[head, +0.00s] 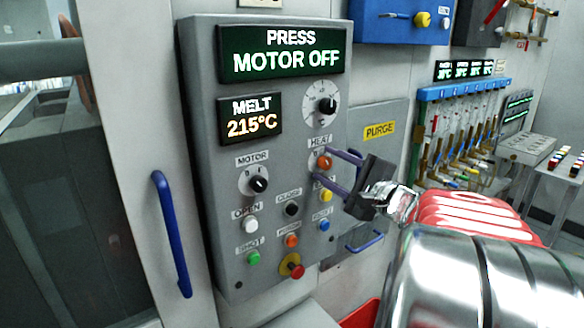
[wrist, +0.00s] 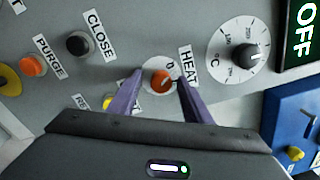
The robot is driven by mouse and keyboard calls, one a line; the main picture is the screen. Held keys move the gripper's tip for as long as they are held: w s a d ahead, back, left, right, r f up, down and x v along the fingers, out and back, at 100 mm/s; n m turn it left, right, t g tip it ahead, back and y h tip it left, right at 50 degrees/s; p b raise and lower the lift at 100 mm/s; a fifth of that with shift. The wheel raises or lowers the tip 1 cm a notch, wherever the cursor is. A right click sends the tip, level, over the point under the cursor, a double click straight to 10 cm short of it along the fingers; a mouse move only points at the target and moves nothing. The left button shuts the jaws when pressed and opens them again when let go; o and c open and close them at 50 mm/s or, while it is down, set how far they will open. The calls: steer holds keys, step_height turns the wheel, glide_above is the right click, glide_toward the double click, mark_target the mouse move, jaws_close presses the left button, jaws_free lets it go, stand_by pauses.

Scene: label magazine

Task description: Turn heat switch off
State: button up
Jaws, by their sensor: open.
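The heat switch (head: 324,162) is a small orange knob under a HEAT label on the grey press panel (head: 200,150). In the wrist view the same heat switch (wrist: 158,82) sits on a pale round plate with a small 0 mark beside it. Which way its pointer faces is hard to tell. My gripper (head: 321,164) is open, with its two purple fingers on either side of the knob. In the wrist view the gripper (wrist: 159,75) has the knob between its fingertips, with a gap showing; contact cannot be told.
A temperature dial (head: 325,106) is above the switch. A yellow button (head: 326,195) is close below, partly behind a finger. The black motor knob (head: 258,184) is left, and a red emergency button (head: 296,270) is lower. Displays (head: 280,52) read MOTOR OFF and MELT 215°C.

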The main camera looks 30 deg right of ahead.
steer(key=s, duration=1.3)
steer(key=shift+s+f, duration=0.25)
steer(key=shift+s, duration=0.15)
steer(key=shift+d, duration=0.1)
steer(key=w+a+f+n+g+y, duration=0.2)
steer(key=w+a+f+n+g, duration=0.15)
steer(key=a, duration=0.35)
steer(key=w+a+f+n+g+y, duration=0.2)
steer(key=a+f+n, duration=0.25)
steer(key=a, duration=0.25)
steer(key=w+a+f+n+g+y, duration=0.2)
steer(key=w+a+f+n+g, duration=0.15)
steer(key=a, duration=0.45)
steer(key=s+a+f+n+g+h, duration=0.3)
steer(key=s+a+f+n+h, duration=0.3)
steer(key=s+a+n, duration=0.3)
steer(key=s+n, duration=0.2)
steer(key=s, duration=0.1)
steer(key=shift+g, duration=0.3)
